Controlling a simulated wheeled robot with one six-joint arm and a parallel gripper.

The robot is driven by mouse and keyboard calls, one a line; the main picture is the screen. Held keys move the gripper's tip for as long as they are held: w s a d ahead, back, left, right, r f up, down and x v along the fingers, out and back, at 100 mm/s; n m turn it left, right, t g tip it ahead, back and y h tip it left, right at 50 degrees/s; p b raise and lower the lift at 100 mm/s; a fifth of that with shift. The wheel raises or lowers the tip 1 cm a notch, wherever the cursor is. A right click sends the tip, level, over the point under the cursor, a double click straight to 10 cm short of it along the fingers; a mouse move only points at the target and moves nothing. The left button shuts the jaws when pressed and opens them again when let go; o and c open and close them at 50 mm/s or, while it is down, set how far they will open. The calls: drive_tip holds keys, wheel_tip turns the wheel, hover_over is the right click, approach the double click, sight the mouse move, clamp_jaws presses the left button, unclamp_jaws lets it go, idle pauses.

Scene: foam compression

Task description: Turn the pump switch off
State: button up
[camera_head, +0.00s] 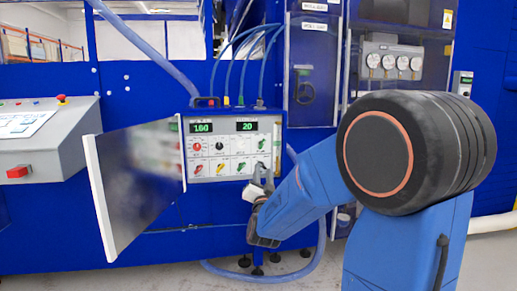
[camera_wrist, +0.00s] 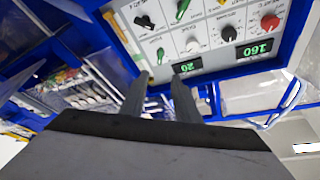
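The control panel (camera_head: 232,150) is a white face on a blue cabinet with green displays reading 160 and 20. It holds a red knob (camera_head: 197,147), a black knob (camera_head: 219,146) and several small switches. Labels are too small to read, so I cannot tell which is the pump switch. My gripper (camera_head: 261,180) is at the panel's lower right corner. In the wrist view the panel appears upside down, with a black switch (camera_wrist: 145,21) and a green switch (camera_wrist: 182,9) at the top. My gripper (camera_wrist: 159,82) has its fingers apart, with nothing seen between them.
A hinged door (camera_head: 135,185) stands open left of the panel. Blue hoses (camera_head: 243,60) rise from the panel box, and a larger hose (camera_head: 318,240) loops below. A grey console (camera_head: 45,135) with a red button is at left. Gauges (camera_head: 388,62) are at upper right.

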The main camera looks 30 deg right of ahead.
sight(262, 145)
drive_tip(key=x, duration=1.7)
drive_tip(key=shift+w+r, duration=0.1)
drive_tip(key=shift+r, duration=0.05)
clamp_jaws()
